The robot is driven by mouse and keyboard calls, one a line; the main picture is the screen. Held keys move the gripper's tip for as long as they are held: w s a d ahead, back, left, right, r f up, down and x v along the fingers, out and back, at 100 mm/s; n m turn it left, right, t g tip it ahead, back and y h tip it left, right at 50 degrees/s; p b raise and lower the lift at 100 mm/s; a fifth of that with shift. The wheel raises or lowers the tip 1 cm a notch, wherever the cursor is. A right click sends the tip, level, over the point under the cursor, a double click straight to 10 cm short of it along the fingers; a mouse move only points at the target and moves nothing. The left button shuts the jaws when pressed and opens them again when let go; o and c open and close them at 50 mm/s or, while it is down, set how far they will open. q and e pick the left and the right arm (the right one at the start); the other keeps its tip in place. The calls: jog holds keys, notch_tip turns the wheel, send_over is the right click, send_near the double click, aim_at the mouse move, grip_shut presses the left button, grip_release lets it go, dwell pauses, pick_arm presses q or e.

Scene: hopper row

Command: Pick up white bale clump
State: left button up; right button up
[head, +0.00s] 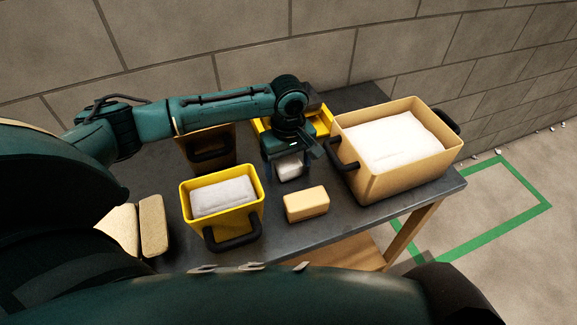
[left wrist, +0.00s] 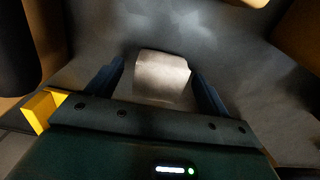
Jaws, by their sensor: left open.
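The white bale clump (head: 291,168) is a small pale block on the dark table, below my left gripper (head: 289,172). In the left wrist view the clump (left wrist: 162,77) lies between the two blue fingers of the left gripper (left wrist: 158,70). The jaws are open, with a finger on each side and a visible gap at least on the left. The gripper hides the clump's upper part in the head view. My right gripper is not in view.
A yellow bin (head: 256,214) with a whitish bale stands left of the clump. A large tan bin (head: 394,181) holding white material stands right. A tan block (head: 306,205) lies in front. A brown bin (head: 190,150) and yellow tray (head: 323,122) stand behind on the table (head: 347,214).

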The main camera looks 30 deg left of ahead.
aim_at(288, 161)
pick_arm(q)
jog(key=shift+c, duration=0.4)
jog(key=c, duration=1)
notch_tip(288, 161, up, 10)
jog(key=shift+r+p, duration=0.1)
jog(key=shift+p, duration=0.25)
